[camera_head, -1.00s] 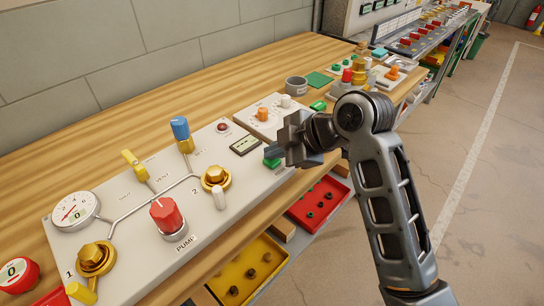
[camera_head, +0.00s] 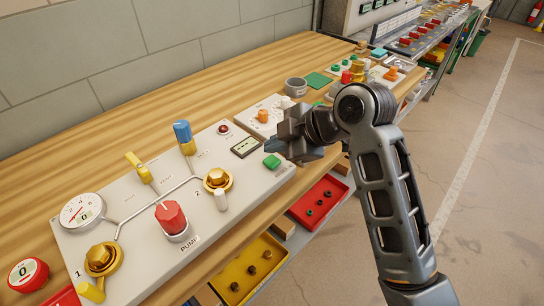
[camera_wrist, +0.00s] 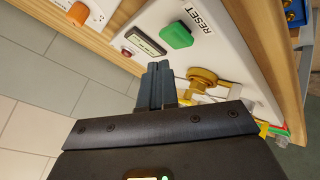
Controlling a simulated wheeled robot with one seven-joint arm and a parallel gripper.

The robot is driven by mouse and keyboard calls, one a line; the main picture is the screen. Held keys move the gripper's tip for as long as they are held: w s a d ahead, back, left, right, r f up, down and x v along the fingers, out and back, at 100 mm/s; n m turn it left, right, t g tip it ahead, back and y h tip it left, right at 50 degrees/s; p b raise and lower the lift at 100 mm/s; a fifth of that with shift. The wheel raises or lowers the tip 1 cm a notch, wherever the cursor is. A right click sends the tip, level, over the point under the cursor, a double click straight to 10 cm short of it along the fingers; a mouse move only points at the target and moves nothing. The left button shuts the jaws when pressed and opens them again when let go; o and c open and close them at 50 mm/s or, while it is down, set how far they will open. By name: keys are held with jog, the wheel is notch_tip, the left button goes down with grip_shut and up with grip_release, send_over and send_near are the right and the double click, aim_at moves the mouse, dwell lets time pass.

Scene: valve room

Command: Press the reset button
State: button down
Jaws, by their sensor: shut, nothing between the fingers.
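The green reset button (camera_head: 271,161) sits at the right end of the pale control panel (camera_head: 150,215). In the wrist view the green button (camera_wrist: 176,35) shows clearly beside the word RESET. My gripper (camera_head: 284,150) is shut and empty, just right of the button in the head view. In the wrist view its fingertips (camera_wrist: 158,68) lie below the button, with a gap between them in the picture. I cannot tell its height above the panel.
A small display (camera_head: 245,147) and a red lamp (camera_head: 223,129) are near the button. A brass valve (camera_head: 217,179), a blue-topped valve (camera_head: 183,134) and a red pump knob (camera_head: 170,215) stand up from the panel. A grey mug (camera_head: 296,87) stands behind. Red (camera_head: 335,183) and yellow bins lie below.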

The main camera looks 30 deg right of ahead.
aim_at(275, 163)
jog(key=shift+r+p, duration=1.55)
jog(key=shift+r, duration=0.6)
jog(key=shift+f, duration=0.1)
jog(key=shift+s+f, duration=0.1)
jog(key=shift+f, duration=0.05)
jog(key=s+a+f+m, duration=0.1)
jog(key=s+f+m, duration=0.1)
jog(key=s+a+f+m+t, duration=0.1)
jog(key=s+f+m, duration=0.1)
jog(key=s+f, duration=0.1)
jog(key=s+a+f+m+t+h, duration=0.1)
jog(key=s+f, duration=0.1)
jog(key=shift+s+a+f+m, duration=0.1)
jog(key=shift+s+f+m, duration=0.15)
jog(key=shift+m, duration=0.15)
jog(key=s+d+f+m+t+h, duration=0.1)
jog(key=s+m+t+h, duration=0.5)
jog(key=s, duration=1.5)
jog(key=s+d+r+m+g+y, duration=0.1)
jog(key=s+d+r+m+y, duration=0.1)
jog(key=s+r, duration=0.5)
jog(key=s+m, duration=0.1)
jog(key=s, duration=0.3)
jog(key=shift+r, duration=0.4)
